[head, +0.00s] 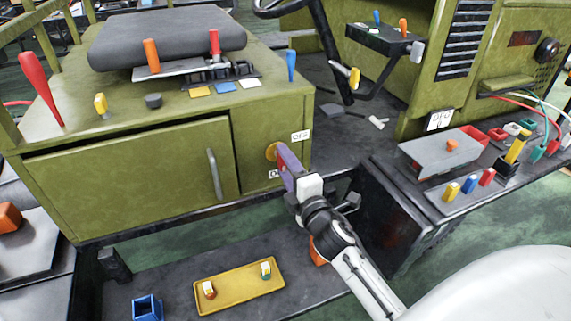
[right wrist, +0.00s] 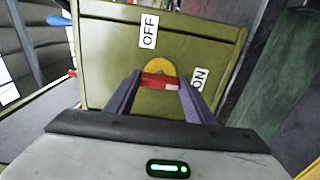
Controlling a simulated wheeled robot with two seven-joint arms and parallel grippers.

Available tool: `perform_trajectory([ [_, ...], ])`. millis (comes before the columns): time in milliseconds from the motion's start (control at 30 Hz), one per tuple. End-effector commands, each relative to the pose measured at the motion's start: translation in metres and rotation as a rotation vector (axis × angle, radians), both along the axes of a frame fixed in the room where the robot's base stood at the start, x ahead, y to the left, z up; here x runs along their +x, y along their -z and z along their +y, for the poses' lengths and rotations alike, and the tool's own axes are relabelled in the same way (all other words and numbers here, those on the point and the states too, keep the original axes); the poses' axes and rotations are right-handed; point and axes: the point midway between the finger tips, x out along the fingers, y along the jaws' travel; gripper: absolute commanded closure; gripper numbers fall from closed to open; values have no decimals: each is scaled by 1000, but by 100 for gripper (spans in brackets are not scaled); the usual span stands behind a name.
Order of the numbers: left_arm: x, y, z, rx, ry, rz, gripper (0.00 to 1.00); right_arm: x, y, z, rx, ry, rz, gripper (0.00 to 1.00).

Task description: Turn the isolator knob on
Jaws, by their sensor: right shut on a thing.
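The isolator knob is a red bar on a round yellow disc (head: 270,152), on the end panel of the olive cabinet. In the right wrist view, the red knob (right wrist: 160,81) lies nearly level between the two purple fingers of my right gripper (right wrist: 161,84), with a white patch at its right end, on the ON side. The gripper (head: 281,160) is shut on it. The OFF label (right wrist: 149,32) is above the knob, and the ON label (right wrist: 200,78) is to its right. In the head view, the fingers hide most of the knob. My left gripper does not show.
The cabinet (head: 130,175) has a seat and several coloured levers on top. A yellow tray (head: 238,287) lies on the low platform below. A dark box-shaped step (head: 390,215) stands right of my gripper. A grey panel (head: 438,152) with coloured parts lies further right.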

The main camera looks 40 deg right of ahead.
Motion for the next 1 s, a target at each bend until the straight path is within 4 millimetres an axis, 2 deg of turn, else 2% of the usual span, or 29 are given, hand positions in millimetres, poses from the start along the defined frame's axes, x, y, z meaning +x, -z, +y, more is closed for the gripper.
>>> perform_trajectory([
  [600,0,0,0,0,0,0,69,0,1,0,42,0,-8,74],
  [633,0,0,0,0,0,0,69,0,1,0,42,0,-8,46],
  [700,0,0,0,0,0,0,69,0,1,0,41,0,-8,35],
  [1000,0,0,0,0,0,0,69,-1,1,0,37,0,-8,33],
])
